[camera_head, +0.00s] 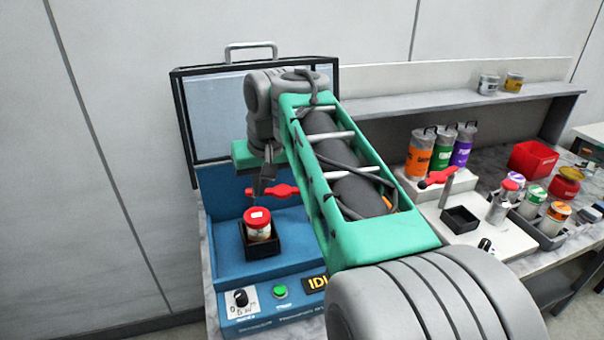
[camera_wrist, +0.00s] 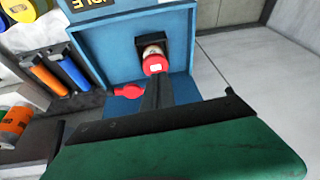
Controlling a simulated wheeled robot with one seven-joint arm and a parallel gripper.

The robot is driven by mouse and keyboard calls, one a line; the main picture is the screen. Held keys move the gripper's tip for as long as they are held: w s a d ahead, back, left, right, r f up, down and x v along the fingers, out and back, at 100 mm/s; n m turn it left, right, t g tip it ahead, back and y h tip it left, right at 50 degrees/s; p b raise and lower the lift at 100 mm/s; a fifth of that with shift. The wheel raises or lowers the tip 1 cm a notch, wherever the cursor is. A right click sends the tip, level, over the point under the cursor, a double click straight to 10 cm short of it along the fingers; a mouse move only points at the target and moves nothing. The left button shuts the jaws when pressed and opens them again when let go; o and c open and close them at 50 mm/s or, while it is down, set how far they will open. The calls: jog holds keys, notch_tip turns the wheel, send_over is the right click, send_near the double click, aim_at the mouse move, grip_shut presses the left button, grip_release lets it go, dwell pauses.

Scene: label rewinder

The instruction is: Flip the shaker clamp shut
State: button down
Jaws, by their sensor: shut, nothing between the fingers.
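The blue shaker (camera_head: 222,200) stands on the bench with its clear lid raised. A jar with a red cap (camera_head: 257,216) sits upright in a black holder (camera_head: 276,246) on the shaker; the cap also shows in the wrist view (camera_wrist: 155,64). The red clamp lever (camera_head: 285,191) is above and behind the jar, roughly level and not over the cap; it also shows in the wrist view (camera_wrist: 128,91). My gripper (camera_head: 258,191) is shut and empty, pointing down close beside the lever, above the jar. I cannot tell if it touches the lever.
The shaker front has a black knob (camera_head: 241,297), a green button (camera_head: 280,291) and a display (camera_head: 315,283). To the right, a second red lever (camera_head: 437,177) stands over a black cup (camera_head: 460,219), near several jars and a red bin (camera_head: 532,160).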

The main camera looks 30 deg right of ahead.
jog(key=w+d+r, duration=0.2)
jog(key=d+r, duration=0.1)
jog(key=d, duration=0.5)
jog(key=w+d+r+m+h+p, duration=0.1)
jog(key=w+d+r, duration=0.2)
jog(key=d, duration=0.5)
jog(key=shift+d+r+m, duration=0.2)
jog(key=shift+r+m, duration=0.1)
jog(key=shift+r, duration=0.4)
jog(key=b+x, duration=0.7)
jog(key=x, duration=1.3)
jog(key=shift+s+d, duration=0.2)
jog(key=shift+s, duration=0.15)
jog(key=shift+f, duration=0.1)
